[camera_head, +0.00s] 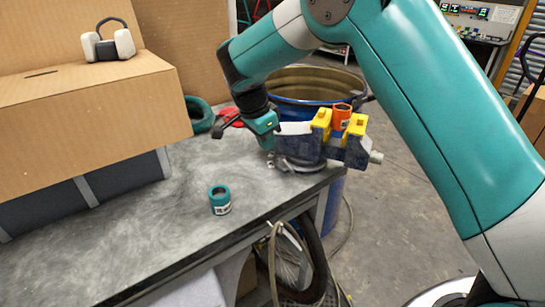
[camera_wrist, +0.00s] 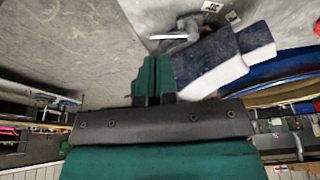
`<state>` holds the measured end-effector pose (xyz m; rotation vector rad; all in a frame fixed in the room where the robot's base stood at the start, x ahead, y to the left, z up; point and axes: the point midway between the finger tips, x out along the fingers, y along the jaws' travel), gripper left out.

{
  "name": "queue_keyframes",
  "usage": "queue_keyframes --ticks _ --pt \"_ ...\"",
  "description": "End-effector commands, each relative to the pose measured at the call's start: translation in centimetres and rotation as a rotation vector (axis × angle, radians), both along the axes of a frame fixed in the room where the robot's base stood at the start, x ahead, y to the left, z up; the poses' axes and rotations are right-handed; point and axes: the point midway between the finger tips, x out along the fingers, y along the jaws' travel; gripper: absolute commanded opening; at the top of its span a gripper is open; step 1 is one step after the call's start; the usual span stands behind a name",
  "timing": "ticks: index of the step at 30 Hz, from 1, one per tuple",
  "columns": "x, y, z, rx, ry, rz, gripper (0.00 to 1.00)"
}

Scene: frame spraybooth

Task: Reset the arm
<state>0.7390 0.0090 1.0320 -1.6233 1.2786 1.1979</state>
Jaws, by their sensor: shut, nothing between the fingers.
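My teal arm reaches in from the right in the head view and bends down to my gripper (camera_head: 267,143) over the right end of the grey workbench (camera_head: 170,215). My gripper is just left of a dark blue vise (camera_head: 352,154) with yellow jaws; I cannot tell whether they touch. An orange cylinder (camera_head: 341,118) stands upright between the yellow jaws. In the wrist view, the two teal fingers of my gripper (camera_wrist: 157,62) are together with nothing between them. Part of the vise (camera_wrist: 215,65) shows just beyond them.
A small teal and dark jar (camera_head: 220,200) stands on the open front of the bench. A cardboard box (camera_head: 90,125) with ear defenders (camera_head: 108,43) on top is at the left. A blue drum (camera_head: 330,195) stands behind the vise. Hoses (camera_head: 315,255) hang below the bench edge.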

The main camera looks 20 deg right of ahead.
Motion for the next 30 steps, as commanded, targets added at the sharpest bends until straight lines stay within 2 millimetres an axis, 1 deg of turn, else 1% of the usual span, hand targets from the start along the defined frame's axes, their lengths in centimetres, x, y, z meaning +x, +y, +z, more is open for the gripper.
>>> queue_keyframes --ticks 4,18,21,23,26,27,29,30 --pt "0.0 0.4 1.0 0.001 0.0 0.002 0.0" --pt "-0.1 0.4 1.2 0.001 0.0 0.004 0.0" --pt "-0.7 0.4 1.9 0.013 0.013 0.06 0.0" --pt "-1.7 0.4 2.9 0.033 0.029 0.148 0.0" --pt "-4.9 0.5 5.3 0.086 0.069 0.398 0.0" --pt "-6.7 0.6 6.3 0.113 0.085 0.527 0.0" --pt "-9.9 0.8 7.7 0.155 0.104 0.733 0.0" --pt "-12.2 1.0 8.4 0.182 0.109 0.871 0.0"
